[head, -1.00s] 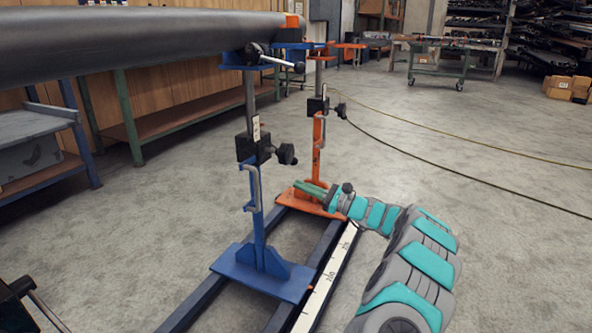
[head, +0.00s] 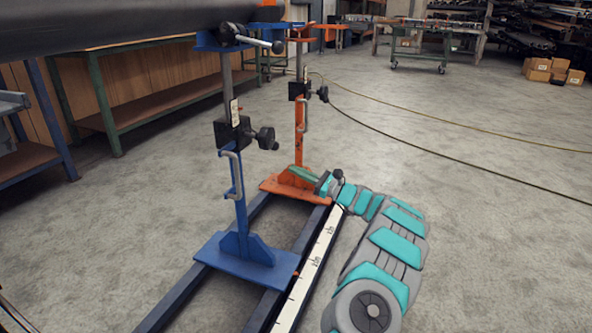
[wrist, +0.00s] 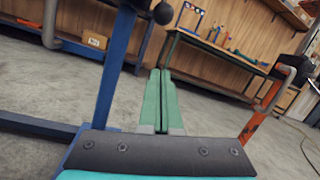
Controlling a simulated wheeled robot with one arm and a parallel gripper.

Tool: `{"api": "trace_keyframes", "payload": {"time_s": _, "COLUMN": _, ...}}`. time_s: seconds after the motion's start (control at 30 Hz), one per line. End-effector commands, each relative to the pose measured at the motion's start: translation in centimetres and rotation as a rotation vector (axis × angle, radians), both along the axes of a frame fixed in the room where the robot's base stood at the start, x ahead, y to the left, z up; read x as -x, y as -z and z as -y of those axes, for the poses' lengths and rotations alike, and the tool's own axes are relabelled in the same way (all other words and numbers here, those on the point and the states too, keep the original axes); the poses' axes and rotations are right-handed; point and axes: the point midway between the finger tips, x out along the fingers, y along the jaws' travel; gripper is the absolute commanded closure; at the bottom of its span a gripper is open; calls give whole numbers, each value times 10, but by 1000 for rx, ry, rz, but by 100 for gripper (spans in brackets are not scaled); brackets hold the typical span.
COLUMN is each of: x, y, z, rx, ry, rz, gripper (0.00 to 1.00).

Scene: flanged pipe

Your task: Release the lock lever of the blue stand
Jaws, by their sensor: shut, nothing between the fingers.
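The blue stand (head: 240,215) rises from a blue base plate on dark rails in the head view. A silver bar with a dark ball end, which looks like its lock lever (head: 258,42), sticks out to the right at its top, under the pipe. A black clamp block with a knob (head: 265,138) sits midway up the post. My gripper (head: 298,172) is low, right of the blue post and near the orange stand's base, well below the lever. In the wrist view its green fingers (wrist: 158,95) are together and empty. The blue post (wrist: 114,75) stands left of them.
The orange stand (head: 300,120) stands behind the blue one; its post shows at right in the wrist view (wrist: 258,122). A dark pipe (head: 100,25) lies across the top. A measuring strip (head: 312,262) runs along the rail. Open floor lies to the right.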

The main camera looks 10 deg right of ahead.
Motion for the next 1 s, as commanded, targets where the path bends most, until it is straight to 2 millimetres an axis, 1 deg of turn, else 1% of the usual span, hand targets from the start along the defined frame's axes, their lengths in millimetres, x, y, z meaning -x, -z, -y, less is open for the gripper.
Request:
{"api": "trace_keyframes", "payload": {"time_s": 0.2, "x": -23, "y": -6, "z": -28, "rx": 2, "ry": -4, "rz": 1, "gripper": 100}}
{"api": "trace_keyframes", "payload": {"time_s": 0.5, "x": -55, "y": -15, "z": -63, "rx": 2, "ry": -2, "rz": 0, "gripper": 100}}
{"api": "trace_keyframes", "payload": {"time_s": 0.63, "x": -49, "y": -29, "z": -58, "rx": -1, "ry": 2, "rz": 2, "gripper": 100}}
{"api": "trace_keyframes", "payload": {"time_s": 0.9, "x": -36, "y": -47, "z": -53, "rx": -2, "ry": 0, "rz": 1, "gripper": 100}}
{"api": "trace_keyframes", "payload": {"time_s": 1.0, "x": -33, "y": -50, "z": -53, "rx": 0, "ry": -1, "rz": 2, "gripper": 100}}
